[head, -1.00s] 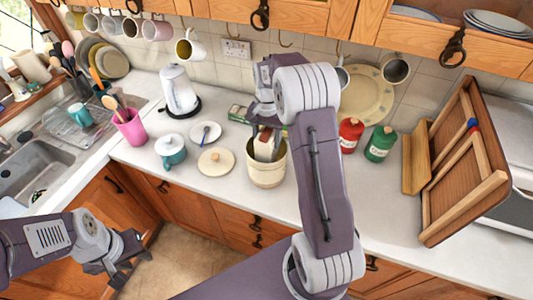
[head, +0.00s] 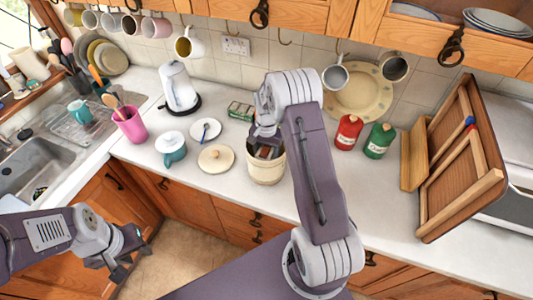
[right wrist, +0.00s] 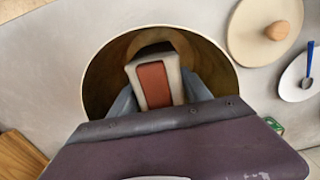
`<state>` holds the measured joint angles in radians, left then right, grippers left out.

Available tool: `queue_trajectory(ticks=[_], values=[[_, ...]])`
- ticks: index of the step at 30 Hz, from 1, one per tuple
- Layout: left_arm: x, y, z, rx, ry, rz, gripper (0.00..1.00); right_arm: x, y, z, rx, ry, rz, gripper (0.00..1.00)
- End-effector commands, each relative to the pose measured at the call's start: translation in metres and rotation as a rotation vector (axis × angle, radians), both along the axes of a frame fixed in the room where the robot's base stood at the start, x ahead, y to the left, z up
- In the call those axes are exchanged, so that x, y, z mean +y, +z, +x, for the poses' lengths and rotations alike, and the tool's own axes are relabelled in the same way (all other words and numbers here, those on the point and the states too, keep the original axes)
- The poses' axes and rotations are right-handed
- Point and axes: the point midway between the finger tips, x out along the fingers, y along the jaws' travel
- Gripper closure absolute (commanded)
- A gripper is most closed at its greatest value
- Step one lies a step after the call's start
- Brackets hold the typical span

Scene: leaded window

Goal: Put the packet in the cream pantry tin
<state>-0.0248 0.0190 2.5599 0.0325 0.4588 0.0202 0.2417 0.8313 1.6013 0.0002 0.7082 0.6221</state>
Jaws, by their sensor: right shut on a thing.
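The cream pantry tin (head: 266,170) stands open on the counter. My right gripper (head: 266,146) points down into its mouth, shut on the packet (head: 268,153). In the right wrist view the packet (right wrist: 154,84), pale with a red-brown band, sits between the fingers inside the rim of the tin (right wrist: 88,75). Whether it touches the bottom is hidden. The tin's cream lid (head: 216,158), with a wooden knob, lies on the counter left of the tin. My left gripper (head: 132,257) is open and empty, in front of the cabinets, away from the tin.
Red (head: 348,132) and green (head: 379,141) canisters and a wooden rack (head: 462,160) stand right. Mugs hang above.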

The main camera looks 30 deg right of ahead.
Motion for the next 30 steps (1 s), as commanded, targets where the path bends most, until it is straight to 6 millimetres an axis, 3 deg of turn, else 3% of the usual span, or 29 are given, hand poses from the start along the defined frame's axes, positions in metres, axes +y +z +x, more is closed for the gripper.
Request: queue_trajectory(ticks=[2,3,4,13,17,24,30], values=[[0.000,-0.002,0.000,0.000,0.000,0.000,0.64,0.000,-0.003,0.000,-0.001,0.000,-0.001,1.00],[0.000,-0.001,0.000,0.000,0.000,0.000,0.64,0.000,-0.002,0.000,0.000,0.000,0.000,0.33],[0.000,-0.001,0.000,0.000,0.000,0.000,0.64,0.000,-0.002,0.000,0.000,0.000,0.000,0.24],[0.000,-0.001,0.000,0.000,0.000,0.000,0.64,0.000,-0.001,0.000,0.000,0.000,0.000,0.22],[0.000,-0.002,0.000,0.000,0.000,0.000,0.64,0.000,0.010,0.001,-0.003,0.000,0.000,0.22],[0.000,-0.011,0.000,0.000,0.000,0.000,0.64,0.000,0.072,0.002,-0.007,0.000,-0.002,0.22],[0.000,-0.014,0.000,0.000,0.000,0.000,0.64,0.000,0.110,0.001,-0.002,0.000,-0.001,0.22]])
